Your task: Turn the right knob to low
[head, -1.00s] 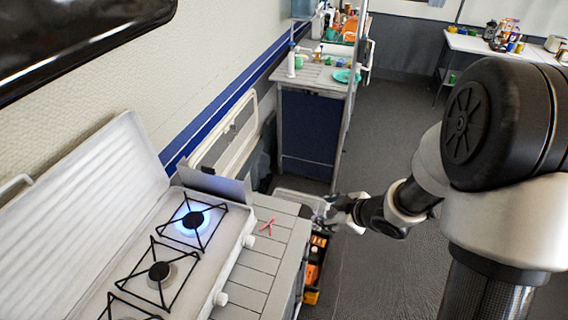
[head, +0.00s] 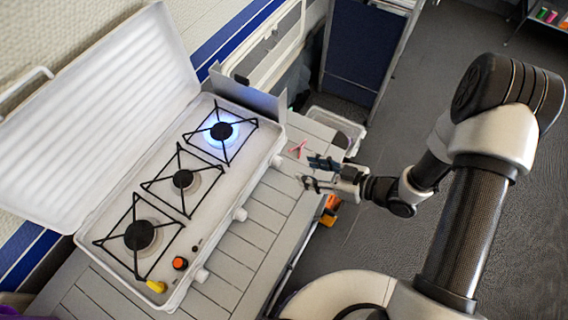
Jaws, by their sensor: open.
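A white camping stove (head: 100,85) with its lid up stands on the slatted counter. A blue flame burns at the far burner (head: 221,131); the middle burner (head: 183,179) and near burner (head: 141,235) show no flame. White knobs sit along the stove's front edge: the right knob (head: 277,161) at the far end, a middle knob (head: 239,214) and a near knob (head: 201,275). The right knob's pointer setting is too small to read. My gripper (head: 308,172) is open and empty, just to the right of the right knob and apart from it.
A small red-pink item (head: 298,148) lies on the slatted counter (head: 262,205) near my gripper. A clear bin (head: 340,128) and open floor lie beyond the counter.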

